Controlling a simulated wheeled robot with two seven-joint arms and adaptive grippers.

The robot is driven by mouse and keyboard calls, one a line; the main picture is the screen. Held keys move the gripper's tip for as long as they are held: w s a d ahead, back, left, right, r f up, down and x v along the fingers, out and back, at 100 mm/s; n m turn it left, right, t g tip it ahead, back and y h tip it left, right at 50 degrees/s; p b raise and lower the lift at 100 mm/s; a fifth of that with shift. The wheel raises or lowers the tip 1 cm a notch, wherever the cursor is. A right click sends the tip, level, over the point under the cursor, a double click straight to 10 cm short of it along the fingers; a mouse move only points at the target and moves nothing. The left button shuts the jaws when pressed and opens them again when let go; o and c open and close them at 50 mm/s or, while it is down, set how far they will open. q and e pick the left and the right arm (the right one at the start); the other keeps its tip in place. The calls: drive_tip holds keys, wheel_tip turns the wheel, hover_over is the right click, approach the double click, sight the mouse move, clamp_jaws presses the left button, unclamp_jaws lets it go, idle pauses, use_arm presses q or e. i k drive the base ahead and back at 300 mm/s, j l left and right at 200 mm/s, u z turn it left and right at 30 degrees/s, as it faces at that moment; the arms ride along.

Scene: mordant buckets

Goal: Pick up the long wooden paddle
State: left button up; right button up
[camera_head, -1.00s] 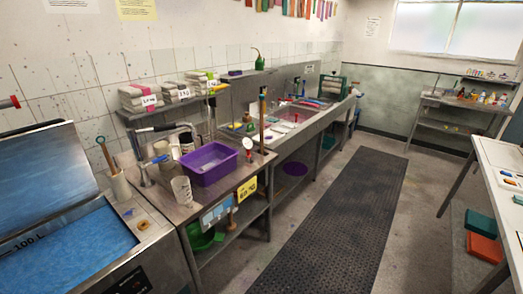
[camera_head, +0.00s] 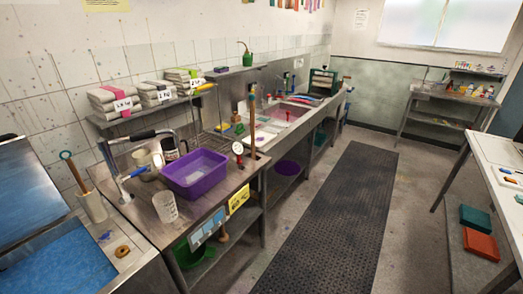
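A long upright wooden pole (camera_head: 252,125), which looks like the paddle, stands at the near end of the sink, beside the metal worktable. Its top end is bluish, and its lower end is hidden behind the table edge. A shorter wooden-handled tool (camera_head: 74,172) with a teal ring at its top stands in a white cylinder (camera_head: 92,207) at the left. Neither of my grippers shows in this view.
A purple tub (camera_head: 195,182), a clear beaker (camera_head: 165,207) and a dial gauge (camera_head: 238,149) are on the metal worktable. A blue-filled vat (camera_head: 65,270) is at the lower left. The dark floor mat (camera_head: 335,220) is clear.

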sight(251, 96)
drive_tip(key=i+j+z, duration=0.2)
drive_tip(key=i, duration=0.2)
drive_tip(key=i+j+z, duration=0.2)
drive_tip(key=i+j, duration=0.15)
